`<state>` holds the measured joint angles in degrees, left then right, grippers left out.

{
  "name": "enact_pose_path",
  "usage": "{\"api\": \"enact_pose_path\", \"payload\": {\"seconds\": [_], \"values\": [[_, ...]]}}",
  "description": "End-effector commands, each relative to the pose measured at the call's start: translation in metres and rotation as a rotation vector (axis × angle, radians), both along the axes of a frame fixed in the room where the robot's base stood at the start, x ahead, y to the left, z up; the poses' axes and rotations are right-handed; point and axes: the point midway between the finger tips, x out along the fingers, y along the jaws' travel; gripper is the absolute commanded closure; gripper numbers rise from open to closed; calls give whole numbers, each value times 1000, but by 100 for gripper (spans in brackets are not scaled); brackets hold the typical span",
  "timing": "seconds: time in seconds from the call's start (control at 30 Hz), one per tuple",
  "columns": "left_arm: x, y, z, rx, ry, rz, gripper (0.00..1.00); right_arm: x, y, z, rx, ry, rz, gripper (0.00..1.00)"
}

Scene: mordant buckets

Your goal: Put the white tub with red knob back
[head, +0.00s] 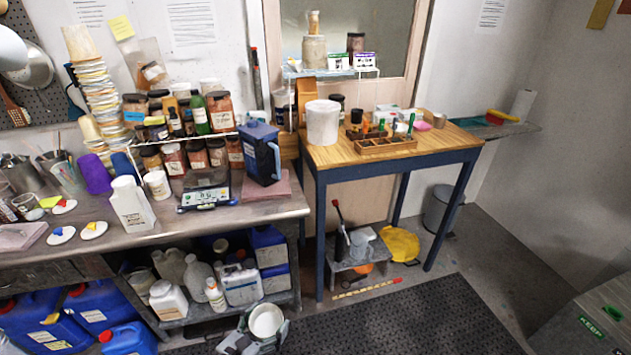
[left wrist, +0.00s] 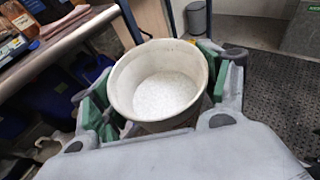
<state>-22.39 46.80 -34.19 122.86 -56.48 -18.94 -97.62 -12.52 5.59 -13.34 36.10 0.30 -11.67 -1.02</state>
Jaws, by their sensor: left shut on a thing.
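A white tub (head: 266,320) with an open top is at the bottom of the head view, in front of the lower shelf. My left gripper (head: 260,334) is shut around its sides. In the left wrist view the same tub (left wrist: 165,82) sits between the green-padded fingers of my left gripper (left wrist: 155,98), and its pale inside shows. I see no red knob on it; its lower part is hidden. Another white tub (head: 322,122) stands on the wooden table top. My right gripper is not in view.
The blue-legged wooden table (head: 440,140) also holds a wooden rack (head: 385,146). The grey bench (head: 235,210) at left is crowded with jars, a scale and a blue jug (head: 262,152). Jugs fill its lower shelf. The dark floor mat (head: 430,320) is mostly clear.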

Motion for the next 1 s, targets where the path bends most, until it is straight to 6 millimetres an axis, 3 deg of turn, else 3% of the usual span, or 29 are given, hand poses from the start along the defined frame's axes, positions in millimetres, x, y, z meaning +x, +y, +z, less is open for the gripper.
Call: {"api": "enact_pose_path", "payload": {"seconds": [0.27, 0.5, 0.73, 1.0], "values": [[44, 39, 19, -6, -4, 186, 84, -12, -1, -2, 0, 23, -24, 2], [78, 76, 40, -8, -2, 372, 84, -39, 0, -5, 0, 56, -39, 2], [91, 95, 50, -5, 0, 477, 84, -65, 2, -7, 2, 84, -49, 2], [85, 93, 44, -2, 0, 498, 84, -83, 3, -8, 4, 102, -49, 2]]}}
